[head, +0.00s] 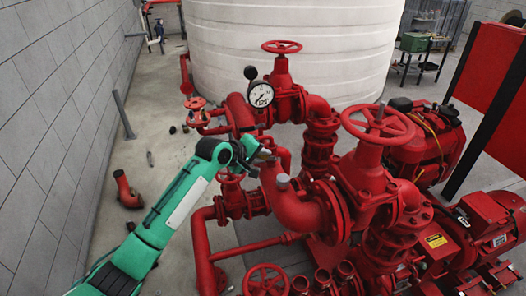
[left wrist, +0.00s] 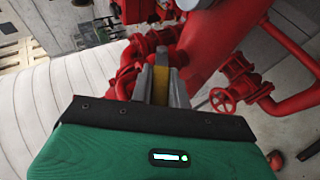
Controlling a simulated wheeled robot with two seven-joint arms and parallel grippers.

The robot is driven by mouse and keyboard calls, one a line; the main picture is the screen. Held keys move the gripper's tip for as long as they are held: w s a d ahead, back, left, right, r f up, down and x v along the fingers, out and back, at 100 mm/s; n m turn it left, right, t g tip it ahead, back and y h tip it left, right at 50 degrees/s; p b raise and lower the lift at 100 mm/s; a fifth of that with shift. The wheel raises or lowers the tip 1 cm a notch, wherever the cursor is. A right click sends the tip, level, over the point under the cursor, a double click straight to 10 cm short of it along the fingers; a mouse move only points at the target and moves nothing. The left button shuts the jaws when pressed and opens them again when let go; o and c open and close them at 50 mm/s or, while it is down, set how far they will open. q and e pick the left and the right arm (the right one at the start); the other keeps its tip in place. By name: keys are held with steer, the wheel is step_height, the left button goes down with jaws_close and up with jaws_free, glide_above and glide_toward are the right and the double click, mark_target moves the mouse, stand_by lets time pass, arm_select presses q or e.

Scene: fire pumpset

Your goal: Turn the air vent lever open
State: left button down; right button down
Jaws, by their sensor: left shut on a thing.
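My left gripper (head: 264,155) reaches in from the left at the end of the green arm and sits against the red pipework, just below the white pressure gauge (head: 260,94). In the left wrist view its two grey fingers (left wrist: 162,72) are closed around a yellowish piece, the air vent lever (left wrist: 161,84), beside a thick red pipe. Most of the lever is hidden by the fingers, so its angle cannot be told. My right gripper is not in view.
A large red handwheel (head: 377,124) stands to the right, and a smaller one (head: 282,47) stands behind the gauge. A red pipe elbow (head: 297,208) lies close below the gripper. A big white tank (head: 300,45) stands behind. Open floor lies to the left, with a loose red elbow (head: 127,190).

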arm_select(q)
steer(key=shift+r, duration=0.15)
steer(key=c, duration=1.3)
jaws_free()
steer(key=shift+c, duration=0.2)
steer(key=shift+a, duration=0.1)
steer(key=shift+s+a+r, duration=0.15)
steer(key=shift+s+a, duration=0.05)
steer(key=shift+s, duration=0.1)
steer(key=b+v, duration=0.4)
steer(key=v, duration=0.9)
steer(key=shift+r, duration=0.15)
steer(key=shift+w+d, duration=0.1)
steer(key=shift+d, duration=0.05)
